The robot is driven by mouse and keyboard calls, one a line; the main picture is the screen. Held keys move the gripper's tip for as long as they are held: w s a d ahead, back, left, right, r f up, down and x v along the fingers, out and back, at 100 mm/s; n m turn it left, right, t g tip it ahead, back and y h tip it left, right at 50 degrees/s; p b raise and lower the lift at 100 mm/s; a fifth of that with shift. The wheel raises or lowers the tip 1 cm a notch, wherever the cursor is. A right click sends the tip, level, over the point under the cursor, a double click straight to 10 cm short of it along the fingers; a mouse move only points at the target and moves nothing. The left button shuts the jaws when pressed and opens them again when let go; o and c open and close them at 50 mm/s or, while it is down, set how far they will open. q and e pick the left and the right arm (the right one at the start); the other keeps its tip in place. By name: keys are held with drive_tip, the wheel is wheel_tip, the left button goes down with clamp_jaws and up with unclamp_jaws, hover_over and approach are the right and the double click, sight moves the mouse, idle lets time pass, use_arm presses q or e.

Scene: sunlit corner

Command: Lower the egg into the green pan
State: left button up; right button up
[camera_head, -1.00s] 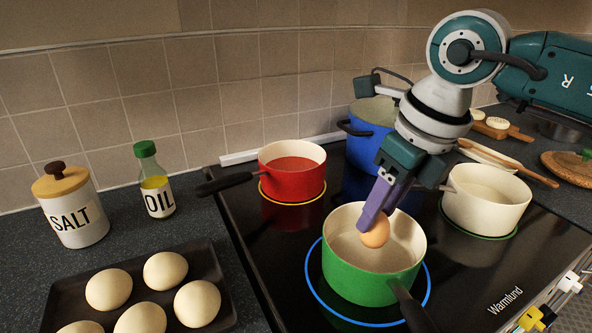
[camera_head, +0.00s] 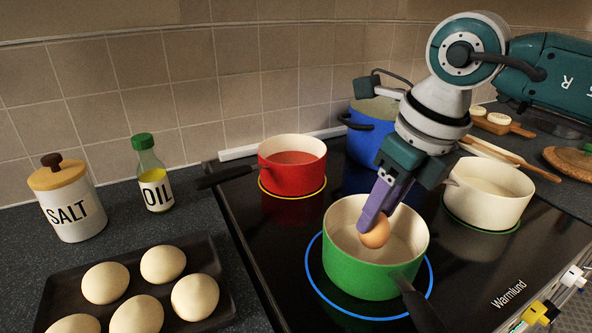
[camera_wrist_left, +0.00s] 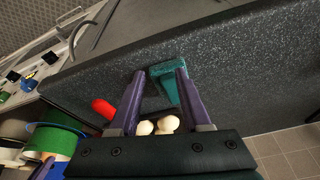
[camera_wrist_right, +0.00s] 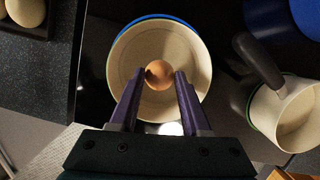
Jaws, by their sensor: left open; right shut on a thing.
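A brown egg (camera_head: 375,234) is held between the purple fingers of my right gripper (camera_head: 374,222). It is inside the opening of the green pan (camera_head: 362,279), below the rim line in the head view; whether it touches the floor of the pan I cannot tell. In the right wrist view the egg (camera_wrist_right: 160,75) sits between the fingertips (camera_wrist_right: 162,76), over the pan's cream interior (camera_wrist_right: 130,70). The green pan stands on the blue-lit ring of the hob. My left gripper (camera_wrist_left: 157,78) is open and shows only in its own wrist view.
A red pot (camera_head: 292,175), a cream pot (camera_head: 488,195) and a blue pot (camera_head: 367,140) stand around the green pan. The pan's black handle (camera_head: 418,305) points toward the front. A dark tray (camera_head: 222,275) with several pale eggs, a salt jar (camera_head: 70,205) and an oil bottle (camera_head: 153,180) are left.

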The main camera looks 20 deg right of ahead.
sight(383, 218)
use_arm(q)
drive_tip(key=shift+f+b, duration=1.45)
use_arm(e)
drive_tip(key=shift+f, duration=1.65)
drive_tip(key=o, duration=0.9)
